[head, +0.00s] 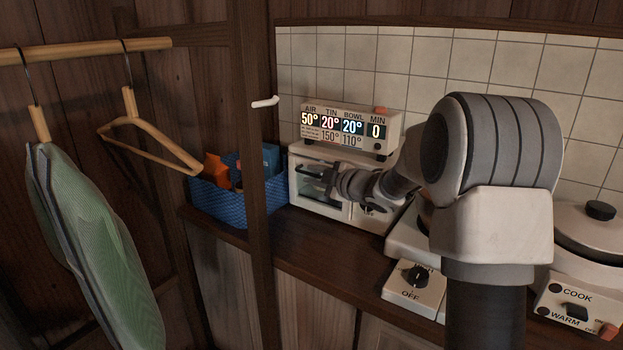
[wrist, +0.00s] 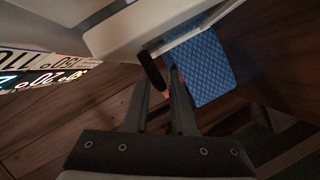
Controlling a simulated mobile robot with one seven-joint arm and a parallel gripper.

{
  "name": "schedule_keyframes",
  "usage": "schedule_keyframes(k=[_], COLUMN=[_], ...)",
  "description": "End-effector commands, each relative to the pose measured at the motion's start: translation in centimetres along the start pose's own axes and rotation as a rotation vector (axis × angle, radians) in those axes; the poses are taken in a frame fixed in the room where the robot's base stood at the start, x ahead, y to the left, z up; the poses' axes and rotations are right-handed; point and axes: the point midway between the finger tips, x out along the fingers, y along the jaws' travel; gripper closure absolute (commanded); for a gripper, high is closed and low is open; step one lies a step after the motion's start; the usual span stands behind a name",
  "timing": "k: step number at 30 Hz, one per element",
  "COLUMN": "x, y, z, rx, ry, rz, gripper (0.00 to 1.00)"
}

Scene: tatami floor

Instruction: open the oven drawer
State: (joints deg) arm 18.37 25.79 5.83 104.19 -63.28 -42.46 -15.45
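The oven (head: 328,207) is a small white box with a dark glass front, standing on the dark wooden counter below the display. Its front looks closed, but my gripper partly covers it. My gripper (head: 318,174) is at the upper part of this front. In the wrist view, my gripper (wrist: 162,78) has its two dark fingers apart with a gap between them. A short black bar, seemingly the handle (wrist: 151,68), is at the fingertips beside the white oven front (wrist: 120,32). I cannot tell whether the fingers touch it.
A blue woven basket (head: 235,203) with orange and blue items stands left of the oven. A dark wooden post (head: 258,160) rises in front of it. The display box (head: 348,127) sits above the oven. Hangers with a green garment (head: 95,240) hang at left.

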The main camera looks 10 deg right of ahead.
Motion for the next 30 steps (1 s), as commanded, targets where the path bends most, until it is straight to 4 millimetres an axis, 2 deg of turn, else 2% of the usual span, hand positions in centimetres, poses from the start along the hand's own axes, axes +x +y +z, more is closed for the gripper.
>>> schedule_keyframes(k=[4, 12, 16, 17, 30], x=[0.84, 0.93, 0.91, 0.91, 0.88], y=[-0.01, 0.01, 0.01, 0.01, 0.01], z=[-0.05, -0.07, -0.06, -0.06, -0.03], rx=[0.0, 0.0, 0.0, 0.0, 0.0], ry=[0.001, 0.001, 0.001, 0.001, 0.0], rz=[0.0, 0.0, 0.0, 0.0, 0.0], gripper=[0.75, 0.75, 0.99, 1.0, 1.0])
